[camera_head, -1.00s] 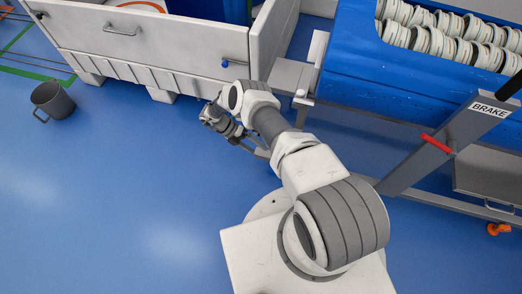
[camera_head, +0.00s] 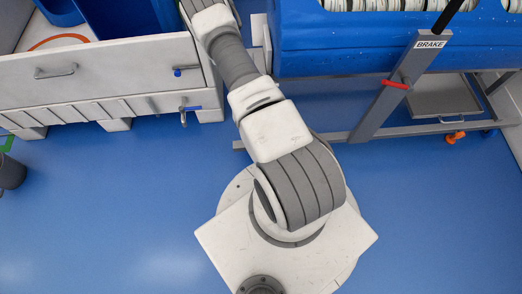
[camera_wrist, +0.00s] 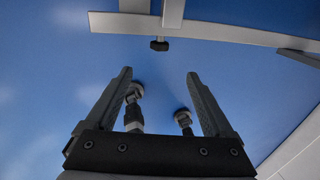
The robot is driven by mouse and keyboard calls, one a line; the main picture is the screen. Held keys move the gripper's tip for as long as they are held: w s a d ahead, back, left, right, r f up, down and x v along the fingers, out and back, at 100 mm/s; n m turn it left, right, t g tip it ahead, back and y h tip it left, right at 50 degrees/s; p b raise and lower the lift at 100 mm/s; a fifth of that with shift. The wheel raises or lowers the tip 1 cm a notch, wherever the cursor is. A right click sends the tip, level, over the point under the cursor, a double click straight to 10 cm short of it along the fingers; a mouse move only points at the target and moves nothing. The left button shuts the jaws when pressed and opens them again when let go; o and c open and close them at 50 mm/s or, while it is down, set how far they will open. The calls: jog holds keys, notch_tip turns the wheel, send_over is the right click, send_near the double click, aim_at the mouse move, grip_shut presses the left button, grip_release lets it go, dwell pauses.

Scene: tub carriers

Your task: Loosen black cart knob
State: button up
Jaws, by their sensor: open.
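A small black knob (camera_wrist: 159,45) hangs under a grey metal bar (camera_wrist: 225,32) in the wrist view, near the top middle. My gripper (camera_wrist: 159,73) is open and empty, its two dark fingers spread wide. The knob lies beyond the fingertips, roughly midway between them and apart from them. In the head view my gripper is out of frame past the top edge, and I cannot make out the black knob there. The cart (camera_head: 340,62) with the blue tub stands at the upper right in the head view.
A post with a BRAKE sign (camera_head: 430,44) and red handle (camera_head: 395,85) rises at the cart. Two grey round-ended posts (camera_wrist: 183,118) show between my fingers. The blue floor in front is clear.

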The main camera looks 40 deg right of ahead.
jog(key=d+f+b, duration=0.1)
jog(key=f+b, duration=0.1)
jog(key=f, duration=0.3)
jog(key=s+f+b, duration=0.1)
jog(key=f+b, duration=0.1)
jog(key=f, duration=0.4)
jog(key=d+f+b, duration=0.1)
jog(key=f+b, duration=0.1)
jog(key=f, duration=0.4)
jog(key=shift+s+d+b, duration=0.3)
jog(key=shift+s+b, duration=0.1)
jog(key=shift+c, duration=0.4)
jog(key=c, duration=1.3)
jog(key=g+h, duration=0.2)
jog(key=h, duration=0.1)
jog(key=shift+w+a+f+h, duration=0.2)
jog(key=shift+a+h, duration=0.1)
jog(key=shift+a, duration=0.1)
jog(key=shift+w+a+f+g+h, duration=0.1)
jog(key=shift+g+h, duration=0.4)
jog(key=shift+h, duration=0.25)
jog(key=shift+a+f+g+h, duration=0.1)
jog(key=shift+g+h, duration=0.4)
jog(key=shift+h, duration=0.55)
